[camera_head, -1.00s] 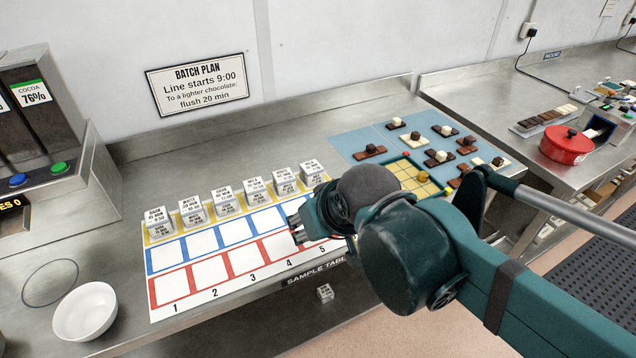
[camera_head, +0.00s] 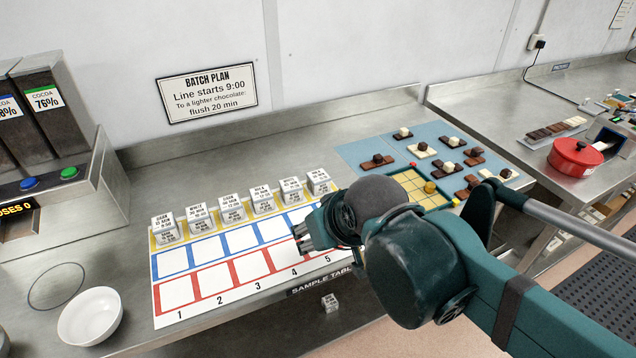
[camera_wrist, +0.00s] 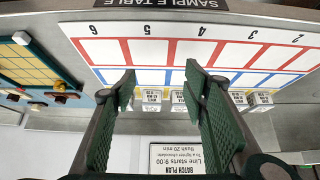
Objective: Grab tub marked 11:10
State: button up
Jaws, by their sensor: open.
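Several white cube tubs stand in a row on the yellow strip at the back of the sample mat. From the left they include tubs at the first (camera_head: 167,230), second (camera_head: 199,219), third (camera_head: 231,209), fourth (camera_head: 262,200), fifth (camera_head: 291,191) and last (camera_head: 318,181) places. Their small print is too fine for me to tell which reads 11:10. My gripper (camera_head: 302,238) is open and empty above the mat's right part, in front of the row. In the wrist view its two green fingers (camera_wrist: 160,85) are apart, with tubs (camera_wrist: 152,101) beyond them.
The mat (camera_head: 153,298) has empty blue and red squares. A white bowl (camera_head: 90,316) stands front left by dispensers (camera_head: 47,122). A green-framed yellow grid (camera_head: 433,205) and chocolates lie right. Another tub (camera_head: 329,302) shows below the table edge. A batch plan sign (camera_head: 207,92) hangs behind.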

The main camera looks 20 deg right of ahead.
jog(key=shift+o, duration=0.6)
jog(key=w+r+p, duration=0.1)
jog(key=m+g+h+p, duration=0.4)
jog(key=m+g+p, duration=0.2)
jog(key=m+p, duration=1.05)
send_near(317, 176)
jog(key=f+n+p, duration=0.1)
jog(key=p, duration=0.1)
jog(key=shift+w+d+f+m+g+h+p, duration=0.15)
jog(key=shift+w+d+f+m+g+p, duration=0.15)
jog(key=shift+f+m, duration=0.2)
jog(key=shift+w+d+f+m+g+h+p, duration=0.2)
jog(key=shift+w+f+m+p, duration=0.15)
jog(key=shift+m, duration=0.2)
jog(key=shift+s+f, duration=0.1)
jog(key=shift+f, duration=0.05)
jog(key=shift+x, duration=1.2)
jog(key=shift+f, duration=0.15)
